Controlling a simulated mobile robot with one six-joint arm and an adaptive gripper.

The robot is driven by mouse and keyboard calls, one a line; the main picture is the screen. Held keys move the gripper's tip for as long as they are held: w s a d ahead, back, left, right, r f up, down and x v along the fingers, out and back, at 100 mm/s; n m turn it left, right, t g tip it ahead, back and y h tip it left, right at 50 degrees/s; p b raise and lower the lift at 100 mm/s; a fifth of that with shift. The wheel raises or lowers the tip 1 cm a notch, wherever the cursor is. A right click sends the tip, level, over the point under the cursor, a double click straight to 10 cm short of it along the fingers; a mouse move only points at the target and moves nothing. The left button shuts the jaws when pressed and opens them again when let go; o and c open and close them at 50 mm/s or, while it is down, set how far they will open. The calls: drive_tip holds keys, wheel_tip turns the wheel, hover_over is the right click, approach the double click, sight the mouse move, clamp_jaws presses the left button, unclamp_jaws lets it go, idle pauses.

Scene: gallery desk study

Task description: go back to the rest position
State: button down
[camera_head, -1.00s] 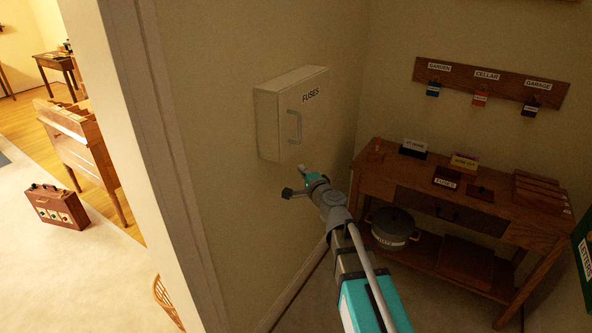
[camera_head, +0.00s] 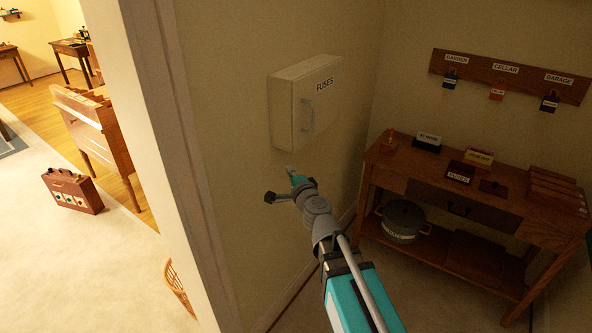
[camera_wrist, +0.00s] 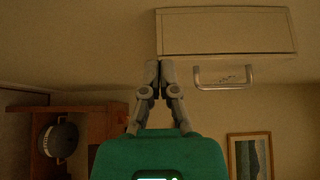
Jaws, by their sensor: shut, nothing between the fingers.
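My gripper (camera_wrist: 159,75) shows in the wrist view with its two fingers together, shut and empty. In the head view my gripper (camera_head: 283,183) is below the white fuse box (camera_head: 298,100) on the wall, apart from its handle. The box, marked FUSES, also shows in the wrist view (camera_wrist: 225,32), with its door shut. Its grey handle (camera_wrist: 224,80) is to the right of the fingertips there.
A wooden desk (camera_head: 400,172) with small labelled items stands to the right, a pot (camera_head: 402,218) on its lower shelf. A key rack (camera_head: 510,75) hangs above. A door frame (camera_head: 165,130) is at left. A brown case (camera_head: 72,190) stands on the open floor beyond.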

drive_tip(key=shift+s+a, duration=0.1)
idle(0.5)
drive_tip(key=s+d+f+n+g+h, duration=0.1)
drive_tip(key=s+d+f+n+g, duration=0.8)
drive_tip(key=f+n+g, duration=0.3)
drive_tip(key=s+d+f+g+h, duration=0.2)
drive_tip(key=s+d+h, duration=0.1)
drive_tip(key=d, duration=0.4)
drive_tip(key=s+d+f+n+g+h+p, duration=0.1)
drive_tip(key=s+d+f+g+h, duration=0.1)
drive_tip(key=s+d, duration=0.4)
drive_tip(key=shift+s+d+f+h, duration=0.15)
drive_tip(key=shift+d+f+h, duration=0.6)
drive_tip(key=shift+d, duration=0.2)
